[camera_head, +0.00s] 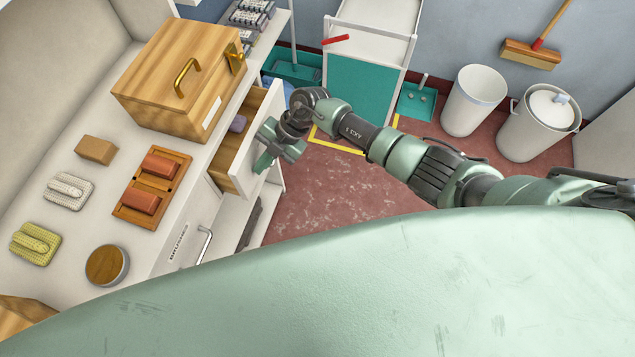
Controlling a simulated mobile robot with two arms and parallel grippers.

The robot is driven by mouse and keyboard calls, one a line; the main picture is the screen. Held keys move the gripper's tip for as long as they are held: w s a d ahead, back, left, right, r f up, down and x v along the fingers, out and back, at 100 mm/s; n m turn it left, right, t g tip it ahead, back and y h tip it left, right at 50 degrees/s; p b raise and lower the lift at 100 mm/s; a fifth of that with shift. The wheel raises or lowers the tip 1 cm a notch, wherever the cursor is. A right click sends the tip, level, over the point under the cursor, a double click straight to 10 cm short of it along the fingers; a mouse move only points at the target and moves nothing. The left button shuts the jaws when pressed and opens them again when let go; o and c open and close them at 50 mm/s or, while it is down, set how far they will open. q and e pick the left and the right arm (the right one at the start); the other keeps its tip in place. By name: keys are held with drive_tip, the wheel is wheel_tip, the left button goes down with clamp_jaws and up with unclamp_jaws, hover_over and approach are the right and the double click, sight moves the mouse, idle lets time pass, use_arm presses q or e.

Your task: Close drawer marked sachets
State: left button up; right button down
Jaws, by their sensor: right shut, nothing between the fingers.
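An open drawer (238,144) sticks out from the white counter, below the wooden box. Its white front panel (247,150) faces right, and a purple item (238,124) lies inside. No sachets marking is readable on it from here; part of its front is hidden behind my gripper. My right gripper (264,160) is shut and empty, at the outer face of the drawer front. I cannot tell whether it touches the panel. My left gripper is not in view.
A closed drawer with a metal handle (204,246) is nearer me. The counter carries a wooden box (180,75), a brown tray (133,214), brushes and a round lidded tin (107,265). White bins (474,100) and a teal-panelled cart (358,90) stand beyond open red floor.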

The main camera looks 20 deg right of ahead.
sight(253, 155)
drive_tip(key=shift+w+a+b, duration=0.3)
drive_tip(key=shift+w+a, duration=0.25)
drive_tip(key=shift+a, duration=0.2)
drive_tip(key=shift+w+a+b, duration=0.3)
drive_tip(key=shift+w+a, duration=0.2)
drive_tip(key=shift+a, duration=0.25)
